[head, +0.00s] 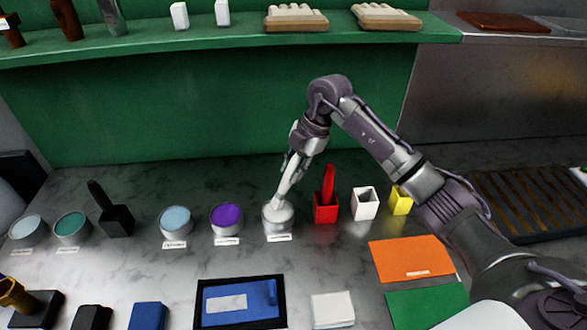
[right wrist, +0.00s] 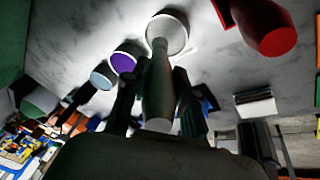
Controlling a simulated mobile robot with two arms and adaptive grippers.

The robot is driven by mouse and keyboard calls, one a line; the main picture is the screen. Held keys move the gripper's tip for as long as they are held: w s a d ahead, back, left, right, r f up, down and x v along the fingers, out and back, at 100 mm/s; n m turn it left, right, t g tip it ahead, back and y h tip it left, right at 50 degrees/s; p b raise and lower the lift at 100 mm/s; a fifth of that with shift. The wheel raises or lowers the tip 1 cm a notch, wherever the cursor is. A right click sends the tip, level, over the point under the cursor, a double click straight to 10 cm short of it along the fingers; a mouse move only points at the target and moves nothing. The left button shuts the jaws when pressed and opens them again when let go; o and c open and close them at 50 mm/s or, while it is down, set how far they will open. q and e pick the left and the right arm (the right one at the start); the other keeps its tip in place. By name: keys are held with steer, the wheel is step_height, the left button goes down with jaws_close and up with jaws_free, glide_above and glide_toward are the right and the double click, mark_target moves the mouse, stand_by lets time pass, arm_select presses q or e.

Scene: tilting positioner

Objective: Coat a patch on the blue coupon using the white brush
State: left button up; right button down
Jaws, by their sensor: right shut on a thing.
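My right gripper (head: 291,160) is shut on the white brush (head: 288,182), which slants down with its head at the mouth of a tin of white paint (head: 278,222). In the right wrist view, the brush handle (right wrist: 159,92) runs between the fingers toward the white tin (right wrist: 181,22); its tip is hard to tell from the paint. The blue coupon (head: 251,312) lies in a black frame at the front centre, with a pale rectangle on its left part and a darker blue mark at its right. My left gripper is not in view.
Tins of purple (head: 226,216) and light blue paint (head: 175,220) stand left of the white tin. A red holder (head: 326,211) with a red brush, a white holder (head: 364,206) and a yellow holder (head: 401,203) stand to the right. An orange sheet (head: 411,257) lies front right.

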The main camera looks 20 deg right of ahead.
steer(key=shift+r+p, duration=1.9)
steer(key=shift+r, duration=0.8)
steer(key=shift+f, duration=0.1)
steer(key=shift+a, duration=0.1)
